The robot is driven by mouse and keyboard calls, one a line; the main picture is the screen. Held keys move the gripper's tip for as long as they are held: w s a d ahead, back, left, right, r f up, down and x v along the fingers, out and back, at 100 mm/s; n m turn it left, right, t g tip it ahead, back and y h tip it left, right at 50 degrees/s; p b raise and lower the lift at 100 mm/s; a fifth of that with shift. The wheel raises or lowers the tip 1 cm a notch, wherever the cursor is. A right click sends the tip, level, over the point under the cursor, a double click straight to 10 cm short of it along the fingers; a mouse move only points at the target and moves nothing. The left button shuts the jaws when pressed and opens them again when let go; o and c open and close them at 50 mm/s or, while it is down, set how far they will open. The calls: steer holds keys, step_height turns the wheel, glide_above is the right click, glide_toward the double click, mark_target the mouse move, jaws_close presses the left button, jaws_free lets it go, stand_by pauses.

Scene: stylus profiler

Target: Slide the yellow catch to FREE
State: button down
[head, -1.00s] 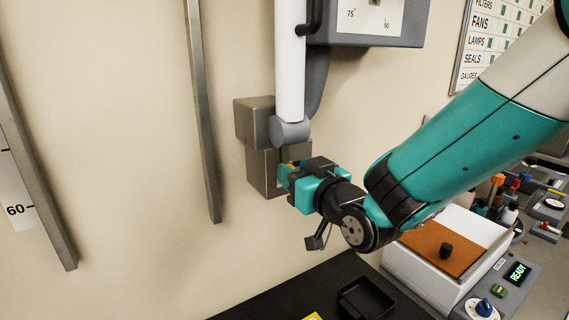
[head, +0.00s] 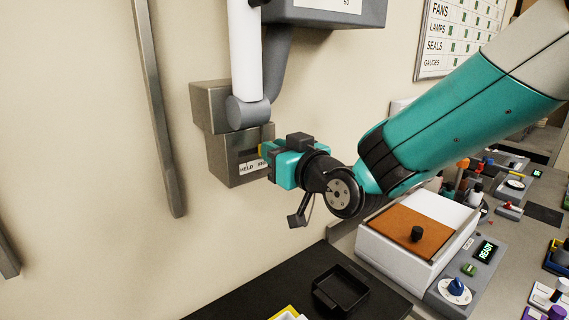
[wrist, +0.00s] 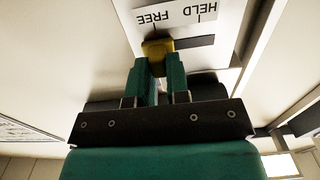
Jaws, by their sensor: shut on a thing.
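The yellow catch (wrist: 157,51) sits at the FREE end of a dark slot (wrist: 194,41) in the wrist view. The slot's bare part runs toward the HELD mark. My gripper (wrist: 158,65) is shut on the catch, a teal finger on each side. In the head view my gripper (head: 264,156) is at the right side of the grey metal box (head: 222,160). A bit of the yellow catch (head: 260,150) shows there, mostly hidden by the fingers. The white label (head: 248,167) reads HELD at left, with FREE partly covered.
A white and grey arm (head: 245,60) comes down to the box from above. Below are a black tray (head: 340,290) on a dark surface and an instrument with an orange-brown panel (head: 405,230) and a READY display. The wall left of the box is clear around a metal rail (head: 160,110).

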steer(key=shift+w+d, duration=0.1)
steer(key=shift+d, duration=0.05)
steer(key=c, duration=1.1)
jaws_free()
steer(key=shift+w+d, duration=0.1)
steer(key=shift+d, duration=0.05)
steer(key=shift+b+v, duration=4.65)
steer(key=shift+v, duration=4.05)
